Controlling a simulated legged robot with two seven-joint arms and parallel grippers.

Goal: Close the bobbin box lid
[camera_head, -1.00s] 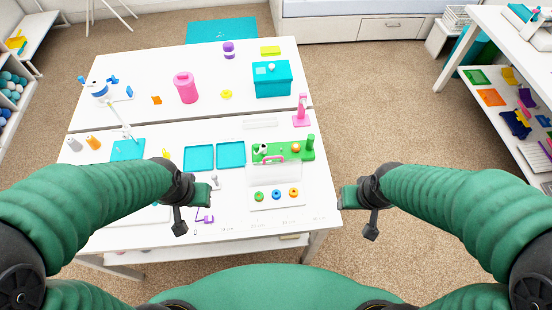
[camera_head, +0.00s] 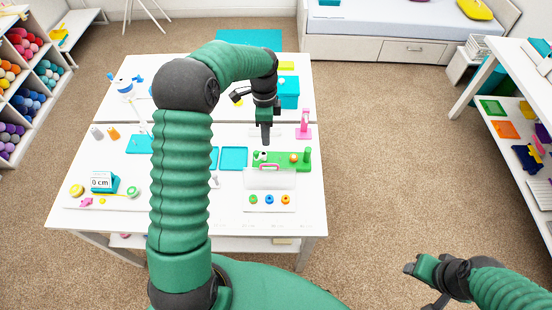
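The bobbin box (camera_head: 270,208) is a low white box near the front right of the white table, holding a green, a blue and an orange bobbin. Its pale lid (camera_head: 268,180) appears to stand raised along the back edge. My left gripper (camera_head: 266,136) points down above the table, behind the box in the picture and apart from the lid. Its fingers overlap in this view, so their opening cannot be told. My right gripper (camera_head: 411,268) is off the table at the lower right, over the carpet. Its opening is unclear.
A green tray with knobs (camera_head: 299,161) sits right behind the lid. A pink stand (camera_head: 305,124) and a teal box (camera_head: 289,92) are farther back. Teal trays (camera_head: 234,158) lie to the left. My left arm hides part of the table.

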